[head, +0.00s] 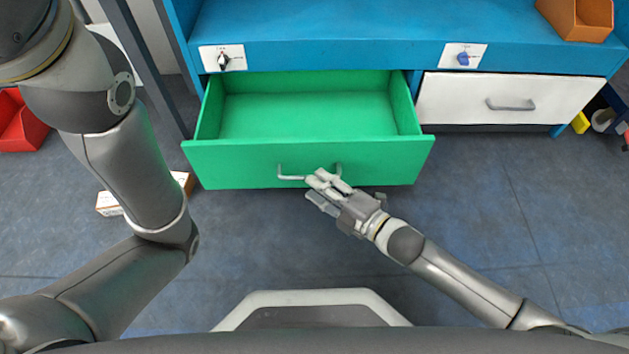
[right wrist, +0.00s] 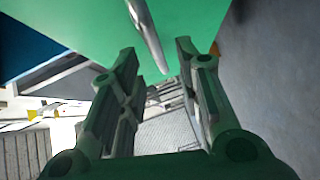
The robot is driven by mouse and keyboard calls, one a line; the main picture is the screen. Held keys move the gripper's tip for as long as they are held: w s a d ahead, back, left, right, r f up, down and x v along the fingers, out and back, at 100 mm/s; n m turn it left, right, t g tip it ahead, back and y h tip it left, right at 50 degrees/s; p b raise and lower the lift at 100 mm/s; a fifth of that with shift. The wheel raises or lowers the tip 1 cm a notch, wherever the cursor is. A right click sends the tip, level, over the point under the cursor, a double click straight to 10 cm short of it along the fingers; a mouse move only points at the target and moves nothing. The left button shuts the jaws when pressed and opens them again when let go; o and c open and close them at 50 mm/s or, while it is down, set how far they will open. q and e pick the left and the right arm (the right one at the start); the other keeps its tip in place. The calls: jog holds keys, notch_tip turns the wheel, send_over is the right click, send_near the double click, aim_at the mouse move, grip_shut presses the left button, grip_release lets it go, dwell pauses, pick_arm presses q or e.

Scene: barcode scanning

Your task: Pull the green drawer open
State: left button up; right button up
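The green drawer (head: 308,163) stands pulled out of the blue workbench, and its inside shows empty. Its metal handle (head: 290,178) is on the front panel, partly covered by my right gripper (head: 322,188). In the right wrist view the two fingers of this gripper (right wrist: 157,56) are apart. The handle bar (right wrist: 148,38) shows between and beyond the fingertips, with a gap to each finger; I cannot tell whether they touch it. The green drawer front (right wrist: 85,25) fills the upper part of that view. My left arm comes in at the left of the head view, its gripper out of sight.
A closed white drawer (head: 460,105) is at the right under the blue workbench (head: 320,40). An orange bin (head: 580,18) stands on the bench. A red bin (head: 20,125) and a small box (head: 108,204) are on the left.

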jog(key=v, duration=0.9)
jog(key=shift+s+d, duration=0.2)
jog(key=shift+r, duration=0.1)
